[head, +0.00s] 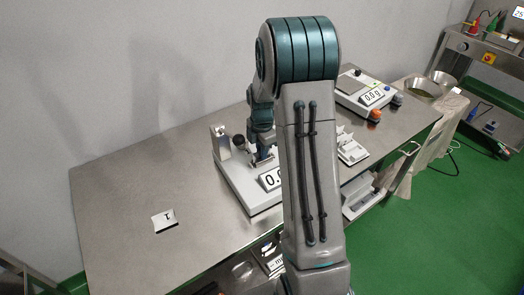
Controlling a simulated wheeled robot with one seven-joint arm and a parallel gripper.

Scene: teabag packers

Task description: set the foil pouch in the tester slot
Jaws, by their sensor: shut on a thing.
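My gripper (263,161) is over the tester (240,188), a pale machine with a small post at its left and a number display at its front. The gripper is small in view and partly covered by my arm. It is shut on the foil pouch, of which little can be made out among the fingers and tester parts. The slot cannot be clearly seen, so I cannot tell whether the pouch touches it.
A small pale packet or card (164,220) with a dark mark lies on the steel table (125,200), left of the tester. The table's left part is mostly clear.

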